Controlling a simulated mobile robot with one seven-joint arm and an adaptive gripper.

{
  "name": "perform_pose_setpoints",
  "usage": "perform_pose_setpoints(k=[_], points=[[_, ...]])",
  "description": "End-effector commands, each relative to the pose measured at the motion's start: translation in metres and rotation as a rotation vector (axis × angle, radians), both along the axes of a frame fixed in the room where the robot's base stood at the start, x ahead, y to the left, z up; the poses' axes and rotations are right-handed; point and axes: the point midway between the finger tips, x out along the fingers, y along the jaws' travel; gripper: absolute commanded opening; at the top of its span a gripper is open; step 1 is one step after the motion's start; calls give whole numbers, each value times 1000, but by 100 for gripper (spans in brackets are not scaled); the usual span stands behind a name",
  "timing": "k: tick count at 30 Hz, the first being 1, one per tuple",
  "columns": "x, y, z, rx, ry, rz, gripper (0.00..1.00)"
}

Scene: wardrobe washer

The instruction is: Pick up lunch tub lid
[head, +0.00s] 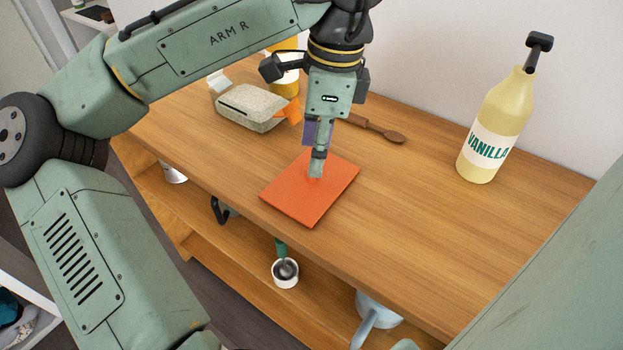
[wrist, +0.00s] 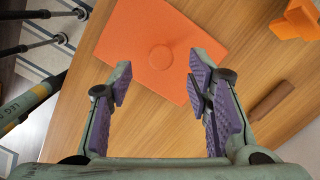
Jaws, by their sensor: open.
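The lunch tub lid is a flat orange square (head: 310,200) lying on the wooden table near its front edge. In the wrist view the lid (wrist: 135,45) shows a round raised knob (wrist: 161,58) at its middle. My gripper (head: 315,172) points down over the lid in the head view and partly hides it. In the wrist view my gripper (wrist: 158,85) is open, with its purple pads apart and the knob showing in the space between and ahead of them. Nothing is held. I cannot tell whether the fingertips touch the lid.
A vanilla bottle (head: 488,132) stands at the right. A wooden spoon (head: 388,133) lies behind the gripper. A speckled stone-like box (head: 250,108) and an orange piece (head: 291,109) lie left. A shelf below holds a white cup (head: 285,273) and a blue watering can (head: 376,312).

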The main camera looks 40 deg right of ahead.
Motion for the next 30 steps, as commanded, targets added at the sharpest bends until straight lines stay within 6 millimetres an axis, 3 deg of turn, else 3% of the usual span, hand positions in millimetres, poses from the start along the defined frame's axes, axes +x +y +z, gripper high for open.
perform_pose_setpoints(k=[9,17,30], points=[[5,7,-41,0,1,2,46],[6,7,-45,-1,1,1,46],[6,7,-44,-1,1,1,17]])
